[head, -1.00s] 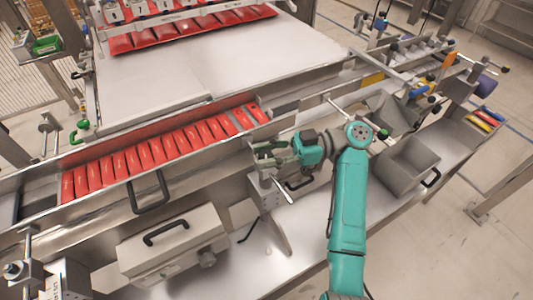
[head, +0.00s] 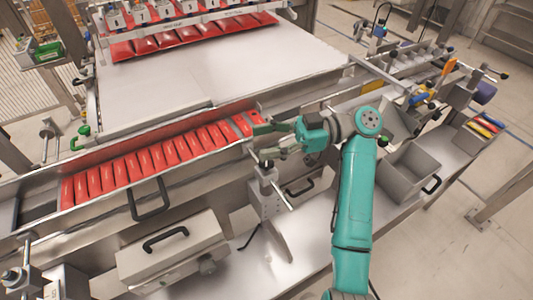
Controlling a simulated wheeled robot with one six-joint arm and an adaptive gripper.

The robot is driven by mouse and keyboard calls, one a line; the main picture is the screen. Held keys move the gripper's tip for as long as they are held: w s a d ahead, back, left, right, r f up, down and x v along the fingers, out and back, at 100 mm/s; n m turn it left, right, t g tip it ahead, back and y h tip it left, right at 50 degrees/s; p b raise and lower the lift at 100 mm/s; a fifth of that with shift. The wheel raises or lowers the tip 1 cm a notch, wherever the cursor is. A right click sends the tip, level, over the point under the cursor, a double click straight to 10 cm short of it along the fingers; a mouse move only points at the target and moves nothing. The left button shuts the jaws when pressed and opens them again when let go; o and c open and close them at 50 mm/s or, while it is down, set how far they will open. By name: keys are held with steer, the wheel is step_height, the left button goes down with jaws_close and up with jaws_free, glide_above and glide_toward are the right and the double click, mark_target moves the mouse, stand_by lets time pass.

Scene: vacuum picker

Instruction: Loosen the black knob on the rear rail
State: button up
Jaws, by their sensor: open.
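My gripper (head: 259,141) is at the right end of the row of red packets, by the near wall of the channel. Its green fingers point left and are spread apart, with nothing visible between them. The rear rail (head: 165,135) appears to be the long metal wall behind the packets; its right end is partly hidden by my gripper. I cannot clearly pick out the black knob on it. A metal post clamp with a lever (head: 278,190) stands just below my gripper, on the near side.
Red packets (head: 140,166) fill the channel, left of my gripper. A black handle (head: 150,200) sticks out from the front wall. A grey lidded box (head: 172,252) stands at front left, an open grey bin (head: 408,170) at right. The wide metal plate (head: 225,65) behind is mostly bare.

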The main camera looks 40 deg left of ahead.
steer(key=shift+r, duration=1.5)
